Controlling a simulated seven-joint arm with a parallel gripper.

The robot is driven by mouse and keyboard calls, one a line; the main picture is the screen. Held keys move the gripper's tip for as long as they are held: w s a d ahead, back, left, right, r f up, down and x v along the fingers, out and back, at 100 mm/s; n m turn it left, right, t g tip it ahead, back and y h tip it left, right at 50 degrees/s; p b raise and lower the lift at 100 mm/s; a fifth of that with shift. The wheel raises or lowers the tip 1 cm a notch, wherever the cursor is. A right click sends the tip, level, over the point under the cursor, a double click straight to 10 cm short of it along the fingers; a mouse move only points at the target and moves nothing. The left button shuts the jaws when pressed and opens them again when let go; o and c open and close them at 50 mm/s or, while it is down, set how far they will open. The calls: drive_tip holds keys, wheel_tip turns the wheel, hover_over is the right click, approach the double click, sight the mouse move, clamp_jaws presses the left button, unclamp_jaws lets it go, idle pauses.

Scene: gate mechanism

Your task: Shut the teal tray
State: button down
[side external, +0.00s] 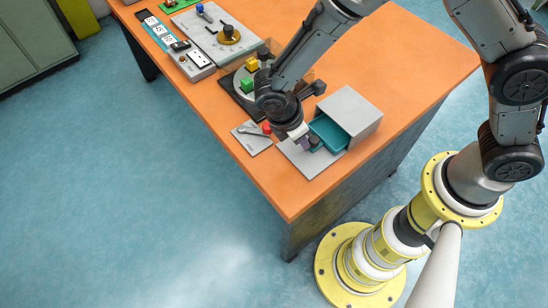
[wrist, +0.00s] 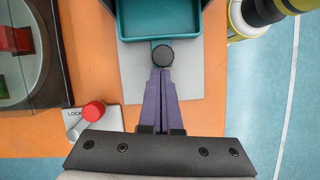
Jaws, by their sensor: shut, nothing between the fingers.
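The teal tray (side external: 327,134) is a drawer pulled partly out of a grey housing (side external: 352,108) near the table's right corner. It also shows at the top of the wrist view (wrist: 160,30), and it looks empty. A round black knob (wrist: 162,56) is on the tray's front, facing my gripper. My gripper (wrist: 162,72) is shut, its two purple fingers together and empty. The fingertips are right at the knob in the wrist view; I cannot tell whether they touch it. In the side view my gripper (side external: 307,143) is low, in front of the tray.
A grey plate (wrist: 188,85) lies under the tray. A lock panel with a red-knobbed lever (wrist: 93,110) is left of my gripper. A turntable with coloured blocks (side external: 247,84) stands behind it. Other panels (side external: 215,35) fill the far table end. The table's edge is close by.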

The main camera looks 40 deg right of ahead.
sight(320, 137)
drive_tip(key=d, duration=0.4)
drive_tip(key=shift+d, duration=0.25)
drive_tip(key=shift+s, duration=0.1)
